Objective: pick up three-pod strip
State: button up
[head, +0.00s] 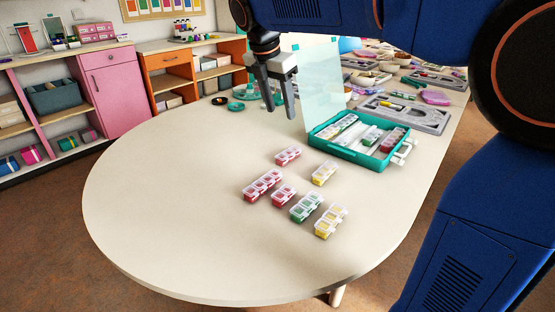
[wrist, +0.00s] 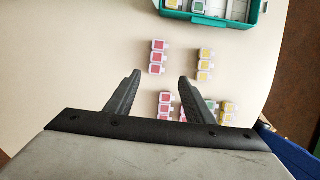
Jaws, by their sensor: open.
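Several pod strips with clear lids lie on the table. A red strip (head: 288,155) that shows three pods in the wrist view (wrist: 158,57) lies farthest back. A yellow strip (head: 324,173), also three pods in the wrist view (wrist: 205,65), lies to its right. Nearer are a longer red strip (head: 262,185), a short red strip (head: 283,195), a green strip (head: 306,207) and another yellow strip (head: 330,221); the gripper partly hides these in the wrist view. My gripper (head: 279,114) is open and empty above the table. In the wrist view its fingertips (wrist: 160,77) appear just below the back red strip.
A teal case (head: 349,153) with its clear lid (head: 318,85) raised holds more strips behind the loose ones. Grey trays (head: 425,118) and small items crowd the far table. The table's left and front (head: 160,200) are clear.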

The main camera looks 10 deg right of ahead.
send_over(288, 152)
jog(key=s+a, duration=0.1)
jog(key=s, duration=0.1)
notch_tip(288, 152, down, 11)
jog(key=shift+w, duration=0.1)
jog(key=shift+w+a+x, duration=0.15)
jog(key=shift+x, duration=1.2)
jog(key=shift+w+a+x, duration=0.15)
jog(key=shift+x, duration=1.25)
jog(key=c, duration=0.9)
